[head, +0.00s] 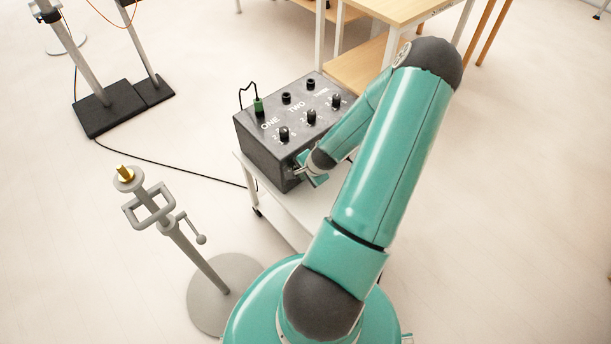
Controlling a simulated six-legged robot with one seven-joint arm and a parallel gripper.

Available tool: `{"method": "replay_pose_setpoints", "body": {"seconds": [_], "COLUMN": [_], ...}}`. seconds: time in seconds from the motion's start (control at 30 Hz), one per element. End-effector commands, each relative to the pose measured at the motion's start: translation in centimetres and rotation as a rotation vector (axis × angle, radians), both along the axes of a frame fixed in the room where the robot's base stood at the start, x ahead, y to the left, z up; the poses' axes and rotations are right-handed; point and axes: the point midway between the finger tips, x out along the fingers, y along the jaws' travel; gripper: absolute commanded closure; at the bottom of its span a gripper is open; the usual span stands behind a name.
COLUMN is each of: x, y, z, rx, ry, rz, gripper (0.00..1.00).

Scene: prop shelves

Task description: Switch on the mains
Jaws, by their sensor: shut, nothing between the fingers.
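A dark grey control box (262,150) stands on a small white trolley (283,212). Its top carries the words ONE and TWO, several black knobs and sockets, and a green plug (258,105) with a black lead. My gripper (297,171) is shut and empty at the lower right part of the box's near face. It is very close to that face; I cannot tell whether it touches. The mains switch cannot be made out. My gripper and arm cover part of the near face and the right side of the box.
A grey stand with a brass tip (125,172) rises from a round base at the lower left. Black weighted bases with poles (108,117) stand at the upper left. A black cable crosses the floor to the trolley. A wooden table (400,12) is behind the box.

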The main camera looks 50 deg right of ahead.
Motion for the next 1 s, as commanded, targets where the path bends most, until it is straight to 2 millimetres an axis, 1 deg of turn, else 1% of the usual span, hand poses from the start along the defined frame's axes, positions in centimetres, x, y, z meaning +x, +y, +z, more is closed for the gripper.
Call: {"method": "replay_pose_setpoints", "body": {"seconds": [0.07,0.17,0.47,0.8,1.0], "x": [0.2,1.0,1.0,0.9,0.9], "y": [0.0,-0.2,-0.2,-0.2,-0.2], "z": [0.1,0.4,0.5,1.9,1.9], "rx": [0.0,-0.003,-0.002,-0.001,-0.001], "ry": [0.0,0.0,-0.002,-0.002,-0.001], "rz": [0.001,0.003,0.001,0.002,0.001], "gripper": [1.0,1.0,1.0,1.0,1.0]}}
